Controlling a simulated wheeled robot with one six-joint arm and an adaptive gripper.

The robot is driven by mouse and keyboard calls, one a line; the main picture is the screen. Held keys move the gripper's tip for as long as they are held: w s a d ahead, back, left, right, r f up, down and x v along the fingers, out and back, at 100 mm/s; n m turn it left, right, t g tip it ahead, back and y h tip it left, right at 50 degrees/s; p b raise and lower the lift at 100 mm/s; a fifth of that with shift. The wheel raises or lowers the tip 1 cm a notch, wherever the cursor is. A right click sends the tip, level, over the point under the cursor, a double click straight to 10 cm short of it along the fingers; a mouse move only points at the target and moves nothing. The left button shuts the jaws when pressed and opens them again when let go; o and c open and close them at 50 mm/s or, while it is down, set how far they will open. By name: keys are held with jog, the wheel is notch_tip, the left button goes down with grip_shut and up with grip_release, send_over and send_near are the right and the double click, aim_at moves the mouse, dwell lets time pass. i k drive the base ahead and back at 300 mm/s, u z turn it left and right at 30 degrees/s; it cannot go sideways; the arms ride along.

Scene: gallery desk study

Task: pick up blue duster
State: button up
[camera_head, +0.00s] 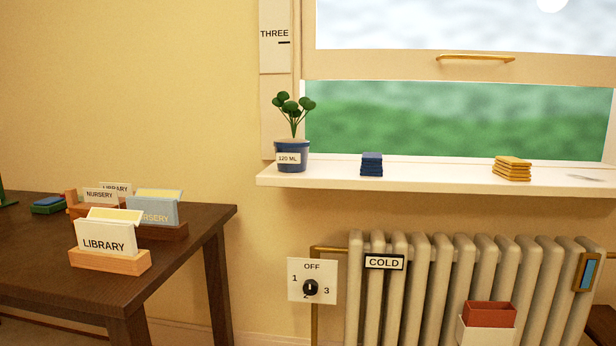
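A small blue folded stack (371,164), which looks like the blue duster, sits on the white windowsill (430,181), right of the potted plant. A similar yellow folded stack (512,168) lies farther right on the same sill. On the dark desk at left there is also a flat blue and green item (48,205); it is too small to tell what it is. My gripper is not in view.
A plant in a blue pot (292,157) stands at the sill's left end. Below are a radiator (450,285), a dial plate (327,282) and a red-and-white box (487,326). The dark desk (185,265) holds several card holders, one labelled LIBRARY (108,240). The sill between the stacks is clear.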

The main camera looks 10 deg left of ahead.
aim_at(372, 166)
jog(key=z, duration=0.05)
jog(key=k, duration=0.35)
jog(key=u, duration=1.45)
jog(key=i, duration=1.4)
jog(key=z, duration=0.6)
